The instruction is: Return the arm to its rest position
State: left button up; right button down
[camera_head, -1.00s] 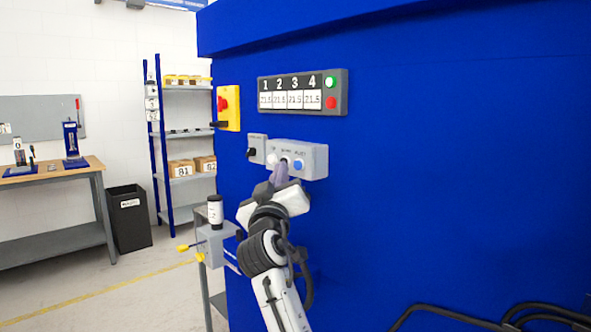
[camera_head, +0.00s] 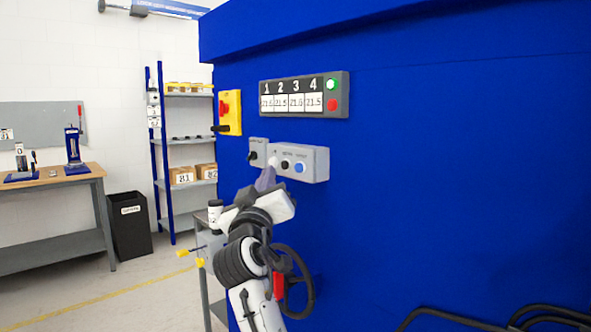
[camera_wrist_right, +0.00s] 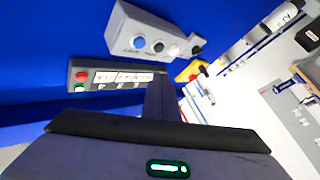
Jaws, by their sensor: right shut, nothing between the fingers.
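My right arm reaches up from the bottom of the head view. Its gripper (camera_head: 268,178) is shut and empty, just below and in front of the grey button box on the blue machine. The button box (camera_head: 318,164) carries a blue button, a black one and a white one. In the right wrist view, the shut gripper (camera_wrist_right: 160,92) points toward the wall, and the button box (camera_wrist_right: 128,28) is above it. I cannot tell whether the fingertips touch the box. My left gripper is not in view.
The blue machine (camera_head: 460,170) fills the right. A display panel (camera_head: 342,98) with a lit green lamp and a yellow switch box (camera_head: 235,113) are above the gripper. A black handwheel (camera_head: 309,290) is beside my arm. A shelf (camera_head: 163,200), bin (camera_head: 130,225) and workbench (camera_head: 50,180) stand left.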

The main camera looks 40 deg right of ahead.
dwell(0.3)
jog(key=s+a+f+n+y, duration=0.2)
jog(key=a+f+y, duration=0.1)
jog(key=f, duration=0.9)
jog(key=s+a+f+n+g+y, duration=0.1)
jog(key=a+f+n+y, duration=0.2)
jog(key=f, duration=0.9)
jog(key=s+a+f+n+y, duration=0.1)
jog(key=s+a+f+y, duration=0.2)
jog(key=f, duration=0.9)
jog(key=s+a+f+g+y, duration=0.3)
jog(key=s+a+f, duration=0.3)
jog(key=s+f, duration=0.6)
jog(key=s+a+f+m+g+y, duration=0.1)
jog(key=s+a+f+g+y, duration=0.2)
jog(key=s+f, duration=0.9)
jog(key=s+a+y, duration=0.1)
jog(key=s+a, duration=0.2)
jog(key=s, duration=0.2)
jog(key=shift+f+y, duration=0.15)
jog(key=shift+y, duration=0.25)
